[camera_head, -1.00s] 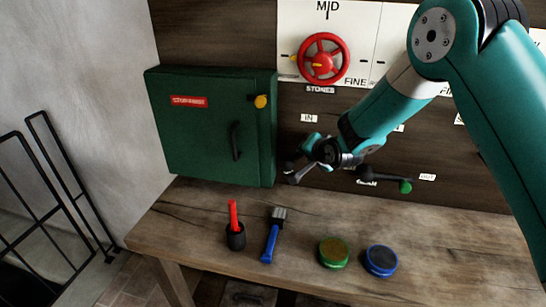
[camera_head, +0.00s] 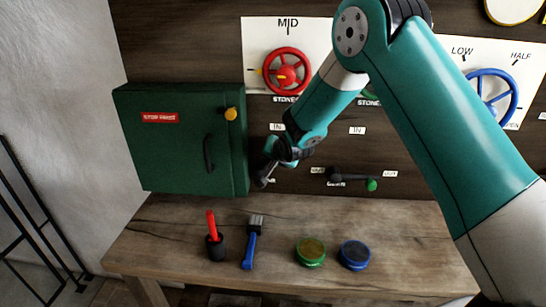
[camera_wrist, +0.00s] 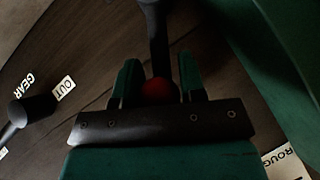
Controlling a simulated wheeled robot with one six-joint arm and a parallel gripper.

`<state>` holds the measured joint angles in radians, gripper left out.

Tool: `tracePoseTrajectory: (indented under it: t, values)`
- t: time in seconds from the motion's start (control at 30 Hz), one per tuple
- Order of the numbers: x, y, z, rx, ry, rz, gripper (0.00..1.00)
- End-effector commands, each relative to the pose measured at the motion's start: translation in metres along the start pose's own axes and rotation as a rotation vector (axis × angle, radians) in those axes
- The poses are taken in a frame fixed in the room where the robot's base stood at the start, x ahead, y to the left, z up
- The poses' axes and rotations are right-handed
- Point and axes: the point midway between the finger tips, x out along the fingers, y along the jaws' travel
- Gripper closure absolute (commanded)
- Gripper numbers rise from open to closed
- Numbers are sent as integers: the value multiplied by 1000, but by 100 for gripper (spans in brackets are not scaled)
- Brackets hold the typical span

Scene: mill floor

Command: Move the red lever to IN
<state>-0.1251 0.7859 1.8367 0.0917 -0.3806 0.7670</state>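The red lever's round red knob (camera_wrist: 159,91) shows in the wrist view between the two green fingers of my gripper (camera_wrist: 160,78). Its dark rod (camera_wrist: 157,35) runs to the top edge of that view. The fingers stand close on either side of the knob; whether they press on it is not clear. In the head view my gripper (camera_head: 267,170) is at the dark panel, right of the green cabinet, and hides the red knob. The IN label (camera_head: 277,127) is above my gripper. An OUT label (camera_head: 318,170) is to its right; it also shows in the wrist view (camera_wrist: 63,88).
The green cabinet (camera_head: 165,155) stands close left of my gripper. A green-knobbed lever (camera_head: 350,177) is to the right. A red handwheel (camera_head: 287,71) is above.

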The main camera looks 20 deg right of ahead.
Motion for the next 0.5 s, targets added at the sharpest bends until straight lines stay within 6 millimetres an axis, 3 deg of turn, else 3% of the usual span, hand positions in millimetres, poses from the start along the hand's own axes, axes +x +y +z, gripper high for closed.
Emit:
tracePoseTrajectory:
  t: [0.03, 0.1, 0.5]
  values:
    - [0, -2, 0, -1, 2, -4, 51]
    - [0, -2, 0, 0, 1, -4, 41]
    - [-10, -2, 0, 0, 1, -4, 41]
